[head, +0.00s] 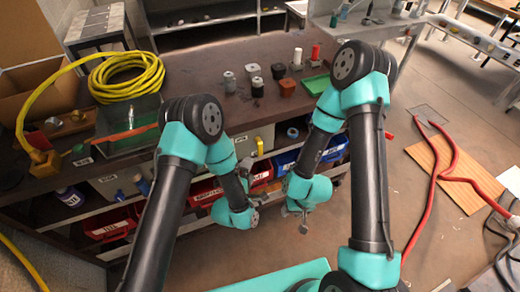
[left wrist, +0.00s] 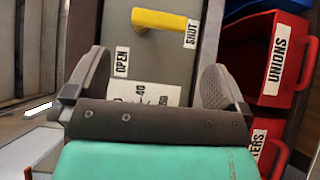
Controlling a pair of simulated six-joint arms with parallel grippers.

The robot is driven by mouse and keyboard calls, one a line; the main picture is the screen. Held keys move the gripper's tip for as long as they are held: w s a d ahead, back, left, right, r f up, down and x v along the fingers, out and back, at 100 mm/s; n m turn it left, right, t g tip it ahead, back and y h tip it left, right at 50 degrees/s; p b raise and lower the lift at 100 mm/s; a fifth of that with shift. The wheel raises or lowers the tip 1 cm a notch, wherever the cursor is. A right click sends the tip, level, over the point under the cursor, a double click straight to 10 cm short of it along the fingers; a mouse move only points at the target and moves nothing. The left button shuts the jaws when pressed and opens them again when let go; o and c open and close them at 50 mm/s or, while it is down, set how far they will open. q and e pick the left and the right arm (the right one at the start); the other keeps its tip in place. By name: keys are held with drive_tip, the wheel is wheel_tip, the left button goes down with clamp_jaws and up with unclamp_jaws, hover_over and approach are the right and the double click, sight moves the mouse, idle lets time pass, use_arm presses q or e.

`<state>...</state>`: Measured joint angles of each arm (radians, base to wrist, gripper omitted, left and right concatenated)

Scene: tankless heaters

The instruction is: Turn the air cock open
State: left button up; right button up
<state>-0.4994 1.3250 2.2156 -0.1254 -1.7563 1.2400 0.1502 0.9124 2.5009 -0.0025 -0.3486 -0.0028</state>
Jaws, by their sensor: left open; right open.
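The air cock has a yellow lever (left wrist: 166,20) on a grey panel. A SHUT label (left wrist: 191,33) sits by the lever's right end, and an OPEN label (left wrist: 122,62) is lower left. In the head view the yellow lever (head: 260,146) shows on the bench front. My left gripper (left wrist: 155,70) is open and empty, its fingers below the lever in the left wrist view and apart from it. In the head view my left gripper (head: 254,203) is small and partly hidden by its wrist. My right gripper (head: 302,220) is open and empty, hanging in front of the bench.
Red bins (left wrist: 282,60) with a UNIONS label stand right of the panel. Blue bins (head: 287,161) and a lower shelf lie under the bench top. A yellow hose coil (head: 127,77) and small fittings (head: 254,71) rest on the bench. A red hose (head: 432,190) lies on the floor.

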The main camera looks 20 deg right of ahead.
sight(259, 151)
use_arm(q)
drive_tip(key=x, duration=1.1)
drive_tip(key=shift+w+d, duration=0.15)
drive_tip(key=shift+w, duration=0.05)
drive_tip(key=c, duration=0.7)
drive_tip(key=shift+c, duration=0.2)
